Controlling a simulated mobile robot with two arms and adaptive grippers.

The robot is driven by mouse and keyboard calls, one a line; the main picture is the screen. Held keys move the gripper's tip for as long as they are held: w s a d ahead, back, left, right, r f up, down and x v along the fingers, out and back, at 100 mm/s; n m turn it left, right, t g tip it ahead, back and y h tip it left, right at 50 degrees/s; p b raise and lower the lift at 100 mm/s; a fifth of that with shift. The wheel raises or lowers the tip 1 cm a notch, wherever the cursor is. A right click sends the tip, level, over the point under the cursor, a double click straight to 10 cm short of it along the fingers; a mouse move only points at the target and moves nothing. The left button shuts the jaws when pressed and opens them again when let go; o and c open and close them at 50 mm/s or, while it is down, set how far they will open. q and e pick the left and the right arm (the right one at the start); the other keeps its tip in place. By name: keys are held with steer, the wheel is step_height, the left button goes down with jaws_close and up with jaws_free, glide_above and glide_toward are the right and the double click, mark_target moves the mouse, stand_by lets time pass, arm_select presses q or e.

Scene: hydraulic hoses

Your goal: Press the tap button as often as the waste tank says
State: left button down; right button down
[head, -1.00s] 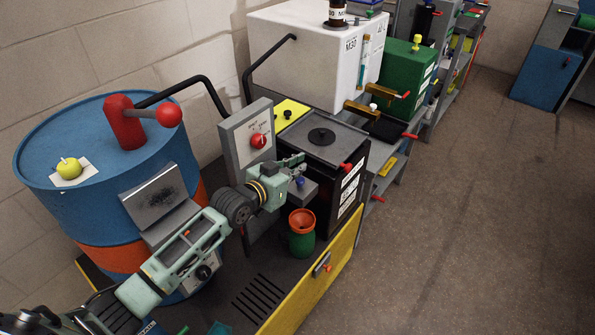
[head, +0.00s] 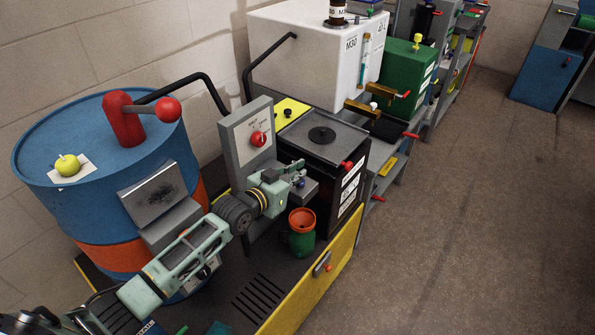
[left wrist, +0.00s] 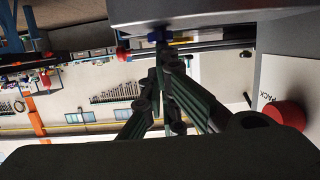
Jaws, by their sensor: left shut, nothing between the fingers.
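A small blue button (head: 300,183) sits on a grey block (head: 306,190) at the front of a black tank (head: 322,151) with white labels. The label text is too small to read, and I cannot tell for sure which vessel is the waste tank. My left gripper (head: 298,167) is shut and empty, just above the button and block. I cannot tell whether it touches the button. In the left wrist view, the button (left wrist: 157,36) shows beyond the closed fingertips (left wrist: 163,58). My right gripper is out of view.
A green jug (head: 302,242) with an orange funnel stands below the block. A grey panel with a red knob (head: 258,139) stands left of the tank. A blue drum (head: 60,215), a white tank (head: 300,60) and a yellow edge (head: 330,262) surround the area. The floor at right is clear.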

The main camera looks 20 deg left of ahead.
arm_select(q)
steer(key=shift+f, duration=0.1)
step_height(320, 180, up, 4)
steer(key=p, duration=0.4)
steer(key=shift+w+r, duration=0.1)
steer(key=shift+r, duration=0.1)
steer(key=b+v, duration=0.1)
steer(key=v, duration=0.9)
steer(key=shift+s+f, duration=0.15)
steer(key=shift+s, duration=0.05)
